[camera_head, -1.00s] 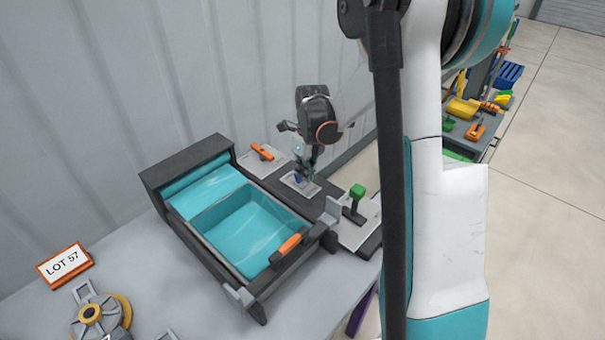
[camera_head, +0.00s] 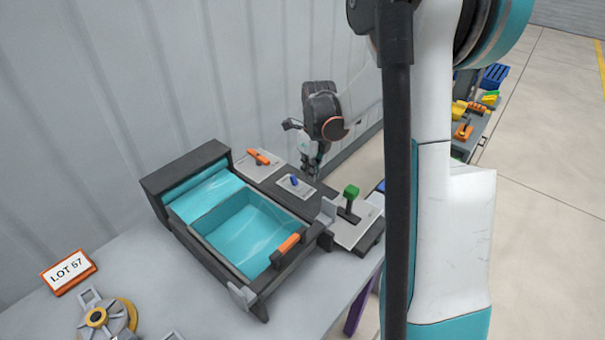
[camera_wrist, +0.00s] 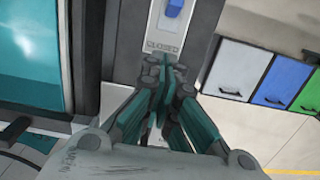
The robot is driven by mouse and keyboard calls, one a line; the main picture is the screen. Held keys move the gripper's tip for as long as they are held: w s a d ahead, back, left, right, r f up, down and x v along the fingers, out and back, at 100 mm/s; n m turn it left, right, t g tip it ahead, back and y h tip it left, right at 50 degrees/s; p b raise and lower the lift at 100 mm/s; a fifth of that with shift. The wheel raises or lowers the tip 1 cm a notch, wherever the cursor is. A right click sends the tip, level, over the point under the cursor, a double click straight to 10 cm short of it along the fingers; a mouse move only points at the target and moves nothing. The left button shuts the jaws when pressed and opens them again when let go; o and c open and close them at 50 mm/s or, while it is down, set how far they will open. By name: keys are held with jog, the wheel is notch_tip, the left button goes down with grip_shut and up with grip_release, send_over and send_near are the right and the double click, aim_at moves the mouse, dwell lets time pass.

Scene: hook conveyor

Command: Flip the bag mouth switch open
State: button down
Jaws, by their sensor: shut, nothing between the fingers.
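The small blue switch (camera_head: 294,182) sits on a light plate on the dark strip beside the teal bag. It also shows in the wrist view (camera_wrist: 174,8), cut by the top edge, with the word "CLOSED" on the plate below it. The plate's far end is out of the wrist view. My gripper (camera_head: 314,168) is shut and empty, behind and to the right of the switch in the head view, apart from it. In the wrist view its closed fingers (camera_wrist: 164,88) are just below the "CLOSED" label.
The teal bag (camera_head: 250,235) lies open-topped in a dark frame with an orange handle (camera_head: 287,243). An orange lever (camera_head: 258,156) stands behind the switch and a green-topped lever (camera_head: 350,195) to its right. A ribbed wall is close behind. Coloured cabinet fronts (camera_wrist: 282,80) lie right in the wrist view.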

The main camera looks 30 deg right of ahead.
jog(key=w+a+r+p, duration=0.1)
jog(key=w+a+r, duration=0.1)
jog(key=w+r, duration=0.4)
jog(key=shift+w+r+p, duration=0.15)
jog(key=shift+w+p, duration=0.1)
jog(key=shift+p, duration=0.15)
